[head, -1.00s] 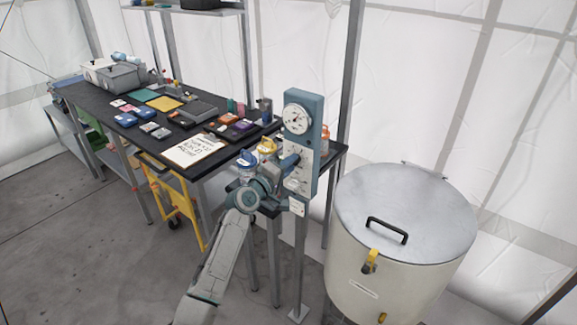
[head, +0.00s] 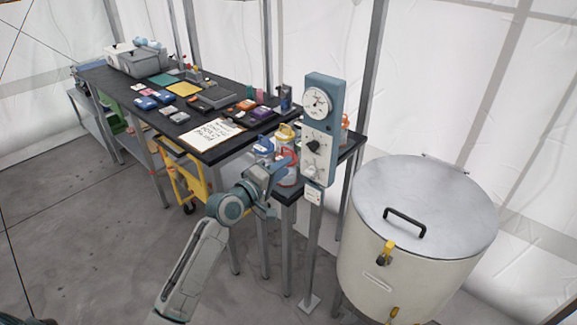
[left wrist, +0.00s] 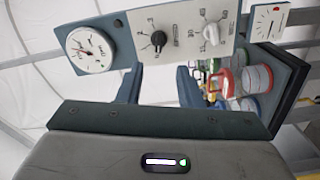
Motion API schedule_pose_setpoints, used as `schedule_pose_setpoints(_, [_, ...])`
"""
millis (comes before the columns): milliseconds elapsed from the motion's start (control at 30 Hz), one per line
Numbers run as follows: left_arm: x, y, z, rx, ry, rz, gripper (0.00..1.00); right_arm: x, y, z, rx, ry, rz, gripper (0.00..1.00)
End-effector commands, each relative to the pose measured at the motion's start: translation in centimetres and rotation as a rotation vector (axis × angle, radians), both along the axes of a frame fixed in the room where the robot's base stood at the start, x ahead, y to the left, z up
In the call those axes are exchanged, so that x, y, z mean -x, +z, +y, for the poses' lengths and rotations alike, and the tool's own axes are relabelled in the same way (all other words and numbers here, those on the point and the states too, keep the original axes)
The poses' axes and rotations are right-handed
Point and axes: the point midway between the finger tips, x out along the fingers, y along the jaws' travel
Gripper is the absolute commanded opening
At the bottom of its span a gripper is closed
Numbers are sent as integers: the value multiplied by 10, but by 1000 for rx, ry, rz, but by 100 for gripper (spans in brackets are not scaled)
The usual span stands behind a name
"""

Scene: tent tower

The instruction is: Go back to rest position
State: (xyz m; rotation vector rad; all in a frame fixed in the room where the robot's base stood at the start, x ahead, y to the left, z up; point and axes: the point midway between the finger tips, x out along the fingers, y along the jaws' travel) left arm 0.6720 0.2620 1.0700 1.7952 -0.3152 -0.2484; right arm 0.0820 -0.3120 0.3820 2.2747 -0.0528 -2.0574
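My left gripper (head: 280,172) is in front of and just left of the blue-grey control panel (head: 317,130) on its post. In the left wrist view the gripper (left wrist: 160,82) has its two fingers apart with nothing between them. The panel (left wrist: 185,35) shows beyond the fingers, apart from them, with a round gauge (left wrist: 89,49), a black knob (left wrist: 157,40) and a white knob (left wrist: 210,34). My right gripper is not in either view.
A white drum (head: 408,275) with a grey lid stands at the right. A long dark table (head: 225,151) with a paper sheet (head: 213,134) and several small boxes stands at the back left. Jars (head: 287,143) stand on a small table behind the gripper. Floor at the left is clear.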

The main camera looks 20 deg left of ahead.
Motion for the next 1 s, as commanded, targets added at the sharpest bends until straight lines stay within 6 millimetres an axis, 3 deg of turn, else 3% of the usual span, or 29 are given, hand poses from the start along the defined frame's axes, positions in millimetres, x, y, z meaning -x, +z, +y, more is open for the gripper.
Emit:
schedule_pose_setpoints(433, [0, -1, 0, 0, 0, 1, 33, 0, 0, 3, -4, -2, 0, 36])
schedule_pose_setpoints(567, [-2, -25, 5, -28, 19, 32, 33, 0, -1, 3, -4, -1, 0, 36])
schedule_pose_setpoints(667, [-3, -76, 15, -94, 54, 95, 33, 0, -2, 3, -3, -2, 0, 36])
schedule_pose_setpoints(767, [3, -148, 28, -195, 92, 184, 33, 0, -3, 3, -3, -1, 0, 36])
schedule_pose_setpoints(867, [20, -223, 40, -311, 114, 280, 33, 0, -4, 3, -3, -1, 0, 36])
schedule_pose_setpoints(1000, [59, -324, 53, -473, 111, 413, 33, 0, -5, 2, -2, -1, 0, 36])
